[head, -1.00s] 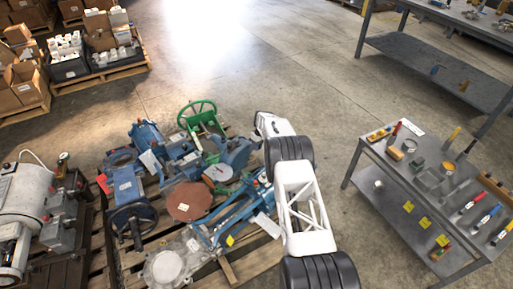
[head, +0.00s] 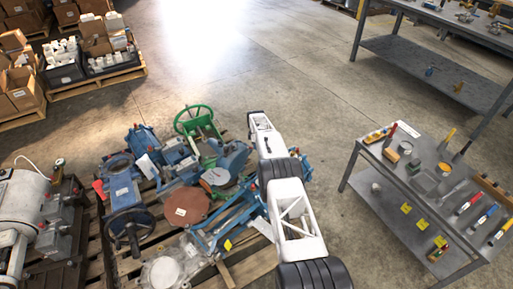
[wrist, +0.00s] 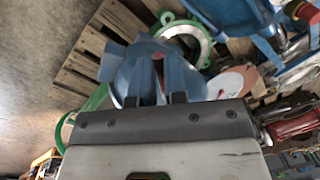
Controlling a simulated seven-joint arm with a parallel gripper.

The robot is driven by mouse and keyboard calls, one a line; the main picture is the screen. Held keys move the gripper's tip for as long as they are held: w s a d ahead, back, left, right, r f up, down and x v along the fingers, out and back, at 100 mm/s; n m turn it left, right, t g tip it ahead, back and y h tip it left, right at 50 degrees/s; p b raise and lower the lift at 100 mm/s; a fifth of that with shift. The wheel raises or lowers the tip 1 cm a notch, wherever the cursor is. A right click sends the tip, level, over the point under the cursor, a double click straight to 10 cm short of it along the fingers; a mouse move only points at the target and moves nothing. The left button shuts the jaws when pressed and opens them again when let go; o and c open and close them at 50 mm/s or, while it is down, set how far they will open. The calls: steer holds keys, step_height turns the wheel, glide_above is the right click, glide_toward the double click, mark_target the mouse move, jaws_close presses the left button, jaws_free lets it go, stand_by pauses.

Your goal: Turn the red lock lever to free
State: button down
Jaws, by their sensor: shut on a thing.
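A narrow dark red strip (wrist: 158,68), which looks like the red lock lever, shows between the blue plates of a blue fitting (wrist: 134,72) in the wrist view. My gripper (wrist: 155,99) is at that fitting, its two dark fingers on either side of the strip's line. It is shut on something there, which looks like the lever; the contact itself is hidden. In the head view my white arm reaches over the pallet's right side, and the gripper and lever cannot be made out.
A wooden pallet (head: 232,272) carries blue machine parts, a green handwheel (head: 193,120) and a rust-brown disc (head: 187,208). A grey tool table (head: 385,160) stands to the right. A white-grey machine (head: 18,205) stands at the left. Bare floor lies behind the pallet.

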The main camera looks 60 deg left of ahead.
steer(key=shift+a+n, duration=0.3)
steer(key=shift+n, duration=0.4)
steer(key=c, duration=1.2)
jaws_free()
steer(key=shift+o, duration=0.2)
steer(key=shift+w+r, duration=0.1)
steer(key=shift+r, duration=0.05)
step_height(320, 180, up, 8)
steer(key=shift+a+f, duration=0.25)
steer(key=shift+a, duration=0.15)
